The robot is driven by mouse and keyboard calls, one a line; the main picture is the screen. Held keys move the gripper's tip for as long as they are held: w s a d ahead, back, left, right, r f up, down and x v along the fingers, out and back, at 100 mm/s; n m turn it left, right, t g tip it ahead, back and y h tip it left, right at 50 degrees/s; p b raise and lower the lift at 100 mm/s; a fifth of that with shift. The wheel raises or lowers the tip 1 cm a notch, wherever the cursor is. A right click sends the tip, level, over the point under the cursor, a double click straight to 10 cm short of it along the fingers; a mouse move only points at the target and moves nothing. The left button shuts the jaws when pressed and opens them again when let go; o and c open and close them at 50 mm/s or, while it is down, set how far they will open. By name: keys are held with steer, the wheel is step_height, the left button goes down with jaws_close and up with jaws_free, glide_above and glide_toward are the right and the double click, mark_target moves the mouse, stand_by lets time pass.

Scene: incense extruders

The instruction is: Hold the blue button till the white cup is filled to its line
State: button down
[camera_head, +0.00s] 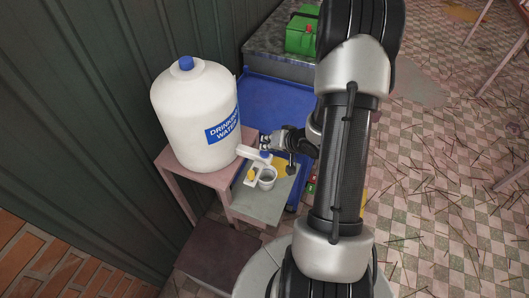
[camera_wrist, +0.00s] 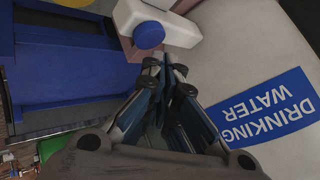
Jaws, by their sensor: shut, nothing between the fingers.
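The blue button (camera_wrist: 149,35) sits on the white tap (camera_wrist: 185,28) of the water jug (camera_head: 180,120); the tap also shows in the head view (camera_head: 249,152). My gripper (camera_wrist: 163,62) is shut and empty, its fingertips close to the button in the wrist view. A small gap shows between them there, and I cannot tell the depth. In the head view my gripper (camera_head: 266,143) is just above the tap's outer end. The white cup (camera_head: 267,183) stands upright below the tap. Its line and water level are too small to make out.
The jug stands on a pinkish stand (camera_head: 210,178) by the green wall. A yellow object (camera_head: 251,174) is beside the cup. Behind are a blue cabinet (camera_head: 275,105) and a green canister (camera_head: 300,38) on a dark top.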

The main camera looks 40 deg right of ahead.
steer(key=shift+f, duration=0.15)
stand_by(0.4)
steer(key=shift+f, duration=0.25)
steer(key=shift+f+b, duration=0.4)
steer(key=shift+f, duration=0.2)
stand_by(6.6)
